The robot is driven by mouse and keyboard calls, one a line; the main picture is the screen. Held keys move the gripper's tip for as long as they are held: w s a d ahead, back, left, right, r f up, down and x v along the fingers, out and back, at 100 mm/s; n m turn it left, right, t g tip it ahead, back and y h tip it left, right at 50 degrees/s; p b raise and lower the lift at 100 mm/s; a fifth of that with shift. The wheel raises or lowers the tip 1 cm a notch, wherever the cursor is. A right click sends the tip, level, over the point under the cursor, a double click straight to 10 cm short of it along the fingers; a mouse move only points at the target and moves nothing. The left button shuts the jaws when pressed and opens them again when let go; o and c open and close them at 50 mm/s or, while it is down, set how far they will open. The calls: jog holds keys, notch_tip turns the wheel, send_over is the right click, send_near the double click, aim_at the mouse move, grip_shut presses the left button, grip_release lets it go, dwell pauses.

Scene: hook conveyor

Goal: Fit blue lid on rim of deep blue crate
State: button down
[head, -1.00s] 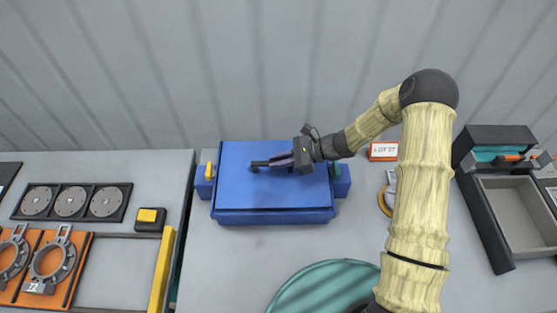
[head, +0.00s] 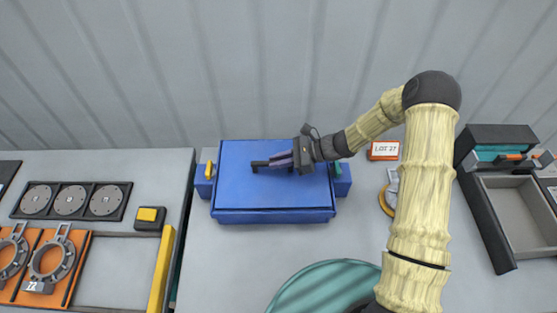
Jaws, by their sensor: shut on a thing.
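The blue lid (head: 250,192) lies over the top of the deep blue crate (head: 275,217), with its dark handle bar (head: 261,164) near the middle. The crate's front wall shows as a strip below the lid's near edge. A yellow latch (head: 209,170) is at the crate's left side and a green one (head: 338,168) at its right. My gripper (head: 272,163) reaches in from the right and is shut on the lid's handle. Whether the lid is fully seated on the rim I cannot tell from this angle.
An orange "LOT 27" sign (head: 384,151) and a yellow ring (head: 388,201) are right of the crate. A grey tray (head: 519,219) stands far right. A teal round object (head: 325,285) is in front. A yellow bar (head: 161,270) edges the left bench.

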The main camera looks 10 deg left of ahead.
jog(key=shift+r, duration=0.1)
jog(key=c, duration=1.3)
grip_release()
jog(key=b+v, duration=0.4)
jog(key=v, duration=1.3)
jog(key=shift+w+d+b, duration=0.15)
jog(key=shift+d+b, duration=0.05)
jog(key=shift+b, duration=0.2)
